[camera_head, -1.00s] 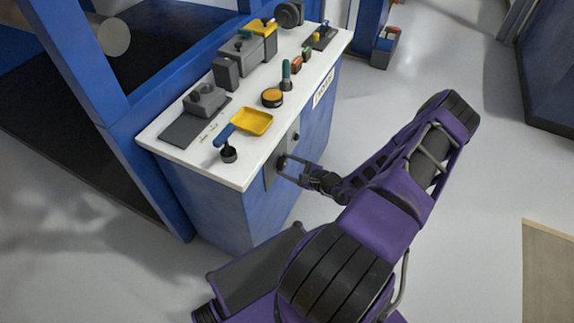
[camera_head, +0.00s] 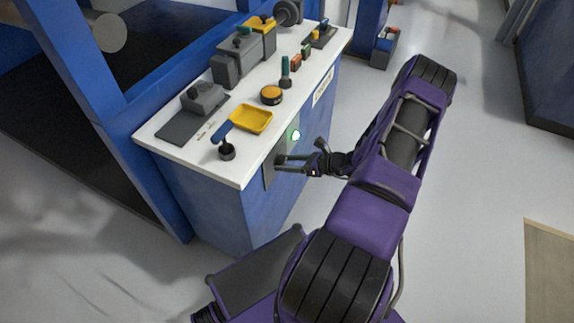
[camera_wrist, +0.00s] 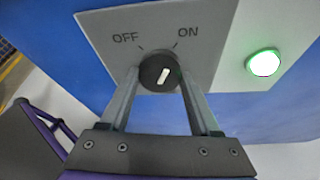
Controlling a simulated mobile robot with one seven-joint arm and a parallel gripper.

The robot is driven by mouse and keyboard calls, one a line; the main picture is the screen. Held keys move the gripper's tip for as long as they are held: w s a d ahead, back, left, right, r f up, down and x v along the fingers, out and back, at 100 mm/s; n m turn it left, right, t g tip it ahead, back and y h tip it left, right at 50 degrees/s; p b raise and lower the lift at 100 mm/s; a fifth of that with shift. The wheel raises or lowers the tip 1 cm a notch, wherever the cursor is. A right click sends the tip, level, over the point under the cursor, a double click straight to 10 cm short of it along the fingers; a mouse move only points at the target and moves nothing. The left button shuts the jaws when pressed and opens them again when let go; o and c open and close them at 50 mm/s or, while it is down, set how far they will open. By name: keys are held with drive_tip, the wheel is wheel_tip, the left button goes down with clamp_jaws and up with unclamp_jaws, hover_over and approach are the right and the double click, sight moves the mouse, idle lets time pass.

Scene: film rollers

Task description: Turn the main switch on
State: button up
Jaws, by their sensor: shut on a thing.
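The main switch (camera_wrist: 160,73) is a round black knob with a white pointer mark, on a grey plate (camera_wrist: 103,28) lettered OFF at left and ON at right. The pointer leans to the upper right, toward ON. A round lamp (camera_wrist: 263,64) beside the plate glows green; it also shows lit in the head view (camera_head: 295,135). My gripper (camera_wrist: 160,84) is shut on the knob, one finger on each side. In the head view my gripper (camera_head: 279,165) reaches the plate on the cabinet's front side, and the knob is hidden there.
The blue cabinet (camera_head: 205,200) has a white top (camera_head: 190,150) holding a yellow tray (camera_head: 250,118), a blue-handled lever (camera_head: 226,150), a round orange-topped part (camera_head: 271,95) and grey machine blocks (camera_head: 240,57).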

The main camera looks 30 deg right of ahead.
drive_tip(key=shift+m+y+b, duration=0.35)
drive_tip(key=shift+m+y, duration=0.05)
drive_tip(key=shift+m, duration=0.3)
drive_tip(key=shift+g, duration=0.3)
drive_tip(key=o, duration=1.4)
drive_tip(key=shift+c, duration=0.2)
drive_tip(key=shift+d, duration=0.1)
drive_tip(key=p+v, duration=0.1)
drive_tip(key=v, duration=1.6)
drive_tip(key=shift+s+d, duration=0.15)
drive_tip(key=shift+d, duration=0.05)
